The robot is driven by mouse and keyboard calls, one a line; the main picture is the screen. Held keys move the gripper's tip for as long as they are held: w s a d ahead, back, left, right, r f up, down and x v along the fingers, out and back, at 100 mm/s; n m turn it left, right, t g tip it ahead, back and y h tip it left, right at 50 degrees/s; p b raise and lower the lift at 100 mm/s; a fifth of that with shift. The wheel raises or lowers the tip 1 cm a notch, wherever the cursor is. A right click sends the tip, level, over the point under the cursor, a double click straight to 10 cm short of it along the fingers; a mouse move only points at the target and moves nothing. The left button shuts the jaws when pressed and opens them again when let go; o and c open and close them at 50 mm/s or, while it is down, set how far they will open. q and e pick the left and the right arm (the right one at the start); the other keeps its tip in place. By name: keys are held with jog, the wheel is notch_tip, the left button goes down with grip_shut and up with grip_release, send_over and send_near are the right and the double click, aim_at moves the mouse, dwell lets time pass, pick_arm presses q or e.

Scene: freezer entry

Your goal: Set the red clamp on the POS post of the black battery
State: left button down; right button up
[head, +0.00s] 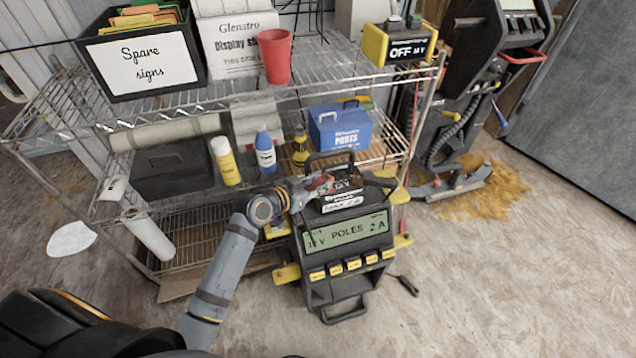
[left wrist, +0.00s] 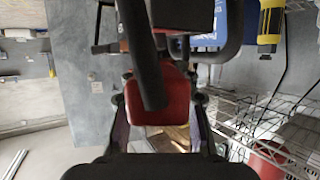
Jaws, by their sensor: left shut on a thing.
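My left gripper (head: 302,188) is shut on the red clamp (head: 321,184), at the left side of the black battery (head: 343,200). In the left wrist view the red clamp (left wrist: 160,105) sits between the two fingers, with a black bar crossing in front of it. The battery has a white label and a raised black handle, and stands on top of a dark unit with a green display (head: 346,231). The gripper and clamp hide the battery's left top. I cannot make out the POS post or whether the clamp touches it. My right gripper is not in view.
A wire shelf (head: 230,95) stands behind, holding a blue parts box (head: 340,128), a red cup (head: 275,58), bottles and a yellow OFF box (head: 399,45). A dark machine (head: 450,110) stands at the right. The floor at front right is mostly clear.

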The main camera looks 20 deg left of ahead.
pick_arm(q)
jog(key=shift+f+b, duration=1.1)
jog(key=shift+f, duration=0.25)
jog(key=c, duration=0.9)
grip_release()
jog(key=shift+c, duration=0.2)
jog(key=v, duration=1.2)
